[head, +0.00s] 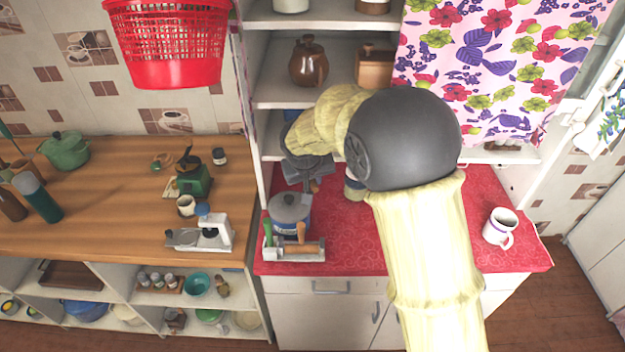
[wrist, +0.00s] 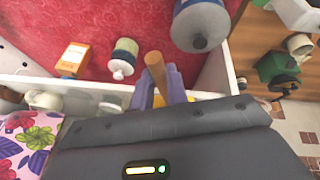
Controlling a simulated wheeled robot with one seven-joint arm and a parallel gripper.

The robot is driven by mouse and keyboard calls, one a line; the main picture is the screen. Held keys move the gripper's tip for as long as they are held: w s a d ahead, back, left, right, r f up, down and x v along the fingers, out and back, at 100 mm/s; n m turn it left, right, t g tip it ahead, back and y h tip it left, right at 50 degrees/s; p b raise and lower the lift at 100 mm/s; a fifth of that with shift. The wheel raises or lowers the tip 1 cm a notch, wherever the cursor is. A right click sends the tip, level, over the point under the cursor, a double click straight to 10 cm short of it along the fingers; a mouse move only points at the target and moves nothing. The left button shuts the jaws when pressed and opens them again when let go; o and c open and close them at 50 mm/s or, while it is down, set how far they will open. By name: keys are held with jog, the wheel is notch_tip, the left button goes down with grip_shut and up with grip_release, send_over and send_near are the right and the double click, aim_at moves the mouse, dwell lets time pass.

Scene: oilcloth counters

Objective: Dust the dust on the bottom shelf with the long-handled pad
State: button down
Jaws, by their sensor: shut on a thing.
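My gripper (wrist: 166,90) is shut on the wooden handle (wrist: 155,66) of the long-handled pad, seen in the wrist view. The handle's end sticks up between the purple-grey fingers. The pad itself is hidden behind the gripper body, with only a bit of yellow showing beside the fingers. In the head view my gripper (head: 312,180) is at the shelf unit's front, above the red counter. The bottom shelf (head: 271,137) is mostly hidden by my arm and the flowered curtain. I cannot make out any dust.
A grey-lidded pot (head: 290,213) and a small tool caddy (head: 293,249) stand on the red counter's left. A white mug (head: 499,227) stands at its right. A flowered curtain (head: 490,75) hangs over the shelves' right part.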

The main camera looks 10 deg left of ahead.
jog(key=w+a+f+p, duration=0.1)
jog(key=w+p, duration=0.1)
jog(key=w, duration=0.4)
jog(key=shift+w, duration=0.15)
dwell(0.4)
jog(key=shift+a, duration=0.15)
jog(key=shift+a+f, duration=0.1)
jog(key=shift+f, duration=0.2)
dwell(0.3)
jog(key=shift+w+d, duration=0.15)
jog(key=shift+d, duration=0.65)
